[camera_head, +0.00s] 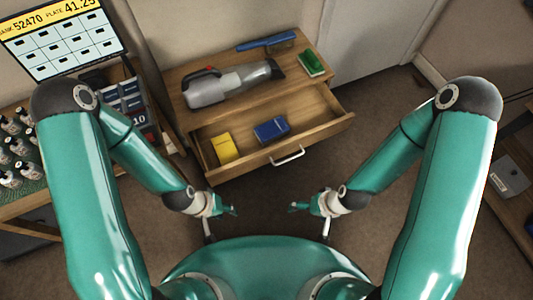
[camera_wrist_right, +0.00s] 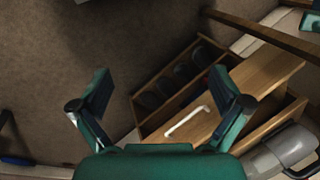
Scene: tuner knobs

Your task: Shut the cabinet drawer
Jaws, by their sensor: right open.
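The wooden cabinet drawer (camera_head: 252,148) is pulled out in the head view, with a white bar handle (camera_head: 287,156) on its front. The handle also shows between the fingers in the right wrist view (camera_wrist_right: 187,123). A yellow box (camera_head: 223,148) and a blue box (camera_head: 270,130) lie in the drawer. My left gripper (camera_head: 222,222) is open and empty, in front of the drawer. My right gripper (camera_head: 311,221) is open and empty, in front of the drawer and to the right; its spread fingers show in the right wrist view (camera_wrist_right: 162,95). Neither touches the drawer.
A grey handheld vacuum (camera_head: 232,85), a green brush (camera_head: 311,63) and a blue item (camera_head: 265,42) lie on the cabinet top. A table with several bottles (camera_head: 14,150) stands at left. A shelf unit (camera_head: 512,200) stands at right. Floor in front of the drawer is clear.

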